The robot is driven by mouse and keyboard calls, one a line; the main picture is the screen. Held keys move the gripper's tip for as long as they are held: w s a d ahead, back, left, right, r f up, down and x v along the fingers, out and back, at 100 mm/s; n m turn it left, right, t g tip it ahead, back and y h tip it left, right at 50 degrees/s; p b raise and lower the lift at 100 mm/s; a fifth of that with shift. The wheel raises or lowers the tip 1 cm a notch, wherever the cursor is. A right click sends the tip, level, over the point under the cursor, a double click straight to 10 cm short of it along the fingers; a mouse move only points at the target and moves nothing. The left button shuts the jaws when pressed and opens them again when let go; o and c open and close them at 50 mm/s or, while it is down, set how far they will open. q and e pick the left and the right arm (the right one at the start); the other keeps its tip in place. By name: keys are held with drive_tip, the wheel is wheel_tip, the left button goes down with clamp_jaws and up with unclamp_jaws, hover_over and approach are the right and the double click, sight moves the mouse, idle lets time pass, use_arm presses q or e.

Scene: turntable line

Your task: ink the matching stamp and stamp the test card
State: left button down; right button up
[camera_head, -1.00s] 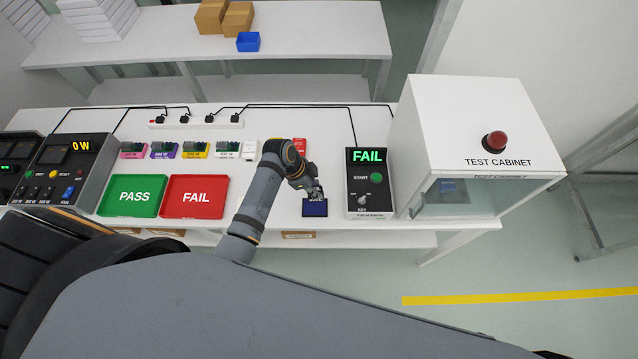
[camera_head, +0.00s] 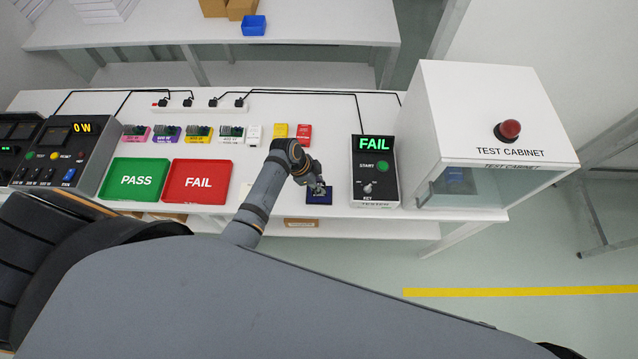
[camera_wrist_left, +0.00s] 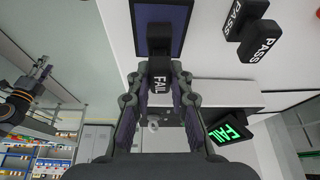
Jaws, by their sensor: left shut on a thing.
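My left gripper (camera_head: 318,188) is over the dark blue ink pad (camera_head: 319,199) at the table's front edge. It is shut on a black stamp marked FAIL (camera_wrist_left: 160,84). In the left wrist view the stamp overlaps the ink pad (camera_wrist_left: 160,12); I cannot tell whether they touch. A black stamp marked PASS (camera_wrist_left: 262,40) stands apart from it there. The tester (camera_head: 375,170) displays FAIL in green. A pale flat piece (camera_head: 245,192), perhaps the test card, is partly hidden by my left arm. My right gripper (camera_wrist_left: 42,68) is small at the left of the wrist view.
The green PASS tray (camera_head: 139,195) and red FAIL tray (camera_head: 197,197) lie left of my arm. The white test cabinet (camera_head: 480,95) stands on the right. Several small boards (camera_head: 198,134), plus yellow (camera_head: 280,130) and red (camera_head: 303,132) pieces, stand behind.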

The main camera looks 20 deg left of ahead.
drive_tip(key=shift+a, duration=0.15)
drive_tip(key=shift+s+a, duration=0.1)
drive_tip(key=shift+a, duration=0.15)
use_arm(q)
drive_tip(key=shift+f+b, duration=0.3)
drive_tip(key=shift+f, duration=0.2)
use_arm(e)
drive_tip(key=shift+d+f, duration=0.3)
drive_tip(key=shift+f, duration=0.05)
drive_tip(key=shift+r, duration=0.15)
idle(0.6)
use_arm(q)
drive_tip(key=shift+f, duration=0.1)
use_arm(e)
drive_tip(key=shift+a, duration=0.15)
idle(0.3)
drive_tip(key=shift+r, duration=0.1)
use_arm(q)
wheel_tip(320, 180, up, 3)
drive_tip(key=p, duration=0.3)
drive_tip(key=shift+f, duration=0.1)
drive_tip(key=shift+r, duration=2.15)
use_arm(e)
drive_tip(key=shift+r, duration=1.05)
